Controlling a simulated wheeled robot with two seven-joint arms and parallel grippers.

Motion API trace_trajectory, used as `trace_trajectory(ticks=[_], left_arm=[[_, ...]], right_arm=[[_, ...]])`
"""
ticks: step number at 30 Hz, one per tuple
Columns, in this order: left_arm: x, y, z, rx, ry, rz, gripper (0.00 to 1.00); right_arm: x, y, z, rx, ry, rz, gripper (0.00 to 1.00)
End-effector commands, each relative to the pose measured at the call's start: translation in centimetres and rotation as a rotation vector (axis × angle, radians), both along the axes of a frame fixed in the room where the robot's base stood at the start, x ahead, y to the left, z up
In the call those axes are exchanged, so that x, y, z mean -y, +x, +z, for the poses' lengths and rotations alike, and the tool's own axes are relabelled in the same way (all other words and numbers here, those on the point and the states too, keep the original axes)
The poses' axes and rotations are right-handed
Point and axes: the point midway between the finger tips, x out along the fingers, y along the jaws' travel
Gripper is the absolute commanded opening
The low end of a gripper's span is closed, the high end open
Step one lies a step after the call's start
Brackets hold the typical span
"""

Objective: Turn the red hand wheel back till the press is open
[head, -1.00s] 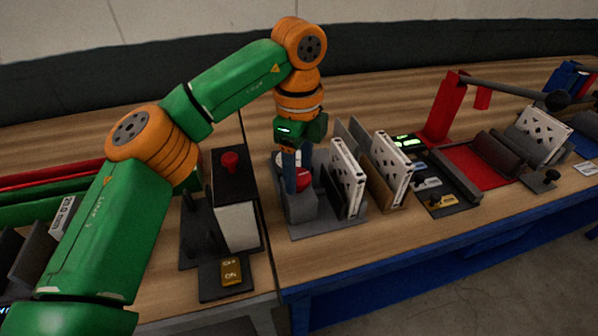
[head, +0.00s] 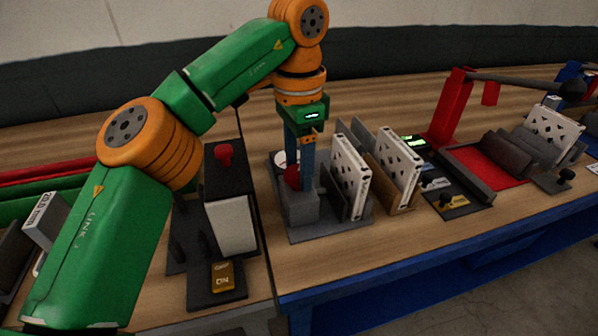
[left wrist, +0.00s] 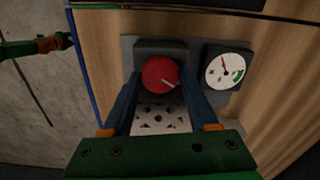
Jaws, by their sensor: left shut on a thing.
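The red hand wheel (head: 291,177) sits on top of the grey press (head: 303,208). My left gripper (head: 300,184) points straight down, shut on the wheel. In the left wrist view, the red wheel (left wrist: 160,75) lies between the blue fingers, with a pale mark on its lower right. A round white gauge (left wrist: 228,70) beside it has a red needle pointing up and slightly left, away from its green band. A white perforated filter (head: 349,176) stands upright in the press. How tightly the press holds it cannot be told.
A second perforated filter (head: 399,168) stands in a brown holder just right. A black and white box with a red button (head: 224,153) stands left, an ON switch (head: 223,276) before it. A red-framed station (head: 447,108) stands further right. Part of a green-orange arm shows in the left wrist view.

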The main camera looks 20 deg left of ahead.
Motion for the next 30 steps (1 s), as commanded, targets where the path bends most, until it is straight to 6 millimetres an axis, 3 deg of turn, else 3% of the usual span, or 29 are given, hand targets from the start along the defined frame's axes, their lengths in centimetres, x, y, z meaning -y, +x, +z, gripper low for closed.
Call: trace_trajectory(ticks=[1,9,28,29,30], left_arm=[[0.0,0.0,-0.6,-0.003,0.002,0.027,0.04],[0.0,-0.1,-0.4,-0.004,0.001,0.139,0.04],[0.0,-0.1,-0.3,-0.009,0.002,0.177,0.04],[0.0,-0.2,-0.3,-0.009,0.002,0.177,0.65],[0.0,-0.1,-0.3,-0.009,0.002,0.177,0.76]], right_arm=[[0.0,0.0,-0.9,0.0,0.0,0.0,0.5],[0.0,0.0,-2.4,0.0,0.0,0.0,0.5],[0.0,0.0,-2.8,0.0,0.0,0.0,0.5],[0.0,0.0,-2.8,0.0,0.0,0.0,0.5],[0.0,0.0,-2.8,0.0,0.0,0.0,0.5]])
